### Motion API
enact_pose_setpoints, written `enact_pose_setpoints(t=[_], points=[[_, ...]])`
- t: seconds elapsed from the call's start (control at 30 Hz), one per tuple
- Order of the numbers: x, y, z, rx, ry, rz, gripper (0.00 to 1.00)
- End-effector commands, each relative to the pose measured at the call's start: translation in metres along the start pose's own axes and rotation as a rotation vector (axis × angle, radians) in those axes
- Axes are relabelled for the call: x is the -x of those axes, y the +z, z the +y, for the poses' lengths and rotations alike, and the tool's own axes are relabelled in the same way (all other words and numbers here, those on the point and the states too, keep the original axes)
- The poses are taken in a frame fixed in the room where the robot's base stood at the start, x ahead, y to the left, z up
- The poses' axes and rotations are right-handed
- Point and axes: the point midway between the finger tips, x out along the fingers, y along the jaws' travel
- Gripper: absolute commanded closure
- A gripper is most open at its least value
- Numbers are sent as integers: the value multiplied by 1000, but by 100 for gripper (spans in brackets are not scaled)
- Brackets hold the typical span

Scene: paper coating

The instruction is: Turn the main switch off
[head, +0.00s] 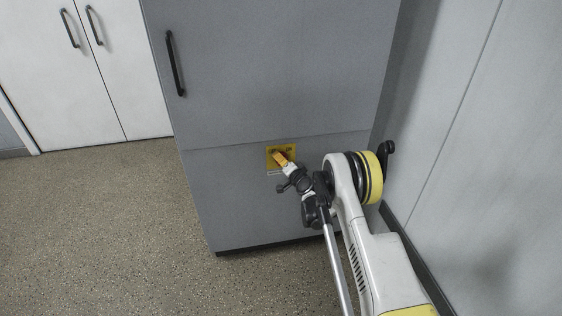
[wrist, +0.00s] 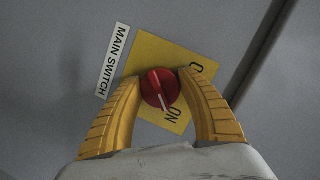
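The main switch is a round red knob (wrist: 160,90) with a white pointer line, on a yellow plate (wrist: 148,52) beside a white "MAIN SWITCH" label (wrist: 112,60). The line's lower end points at "ON"; another word starting with "O" is partly hidden by the right finger. My gripper's yellow fingers (wrist: 160,80) lie on both sides of the knob, their tips appearing to touch it. In the head view, my gripper (head: 279,156) is at the yellow plate (head: 271,149) on the grey cabinet (head: 230,200); the knob is hidden there.
The cabinet has a black vertical handle (head: 174,64) on its upper door. A grey wall (head: 480,130) stands close on the right. White cupboards (head: 60,100) stand at the back left. The speckled floor (head: 110,220) at left is clear.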

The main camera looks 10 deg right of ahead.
Motion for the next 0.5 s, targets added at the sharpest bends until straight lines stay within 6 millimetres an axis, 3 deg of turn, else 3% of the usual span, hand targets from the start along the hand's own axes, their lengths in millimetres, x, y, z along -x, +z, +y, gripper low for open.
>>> enact_pose_setpoints(t=[0.5], points=[[0,0,-1,101,29,9,84]])
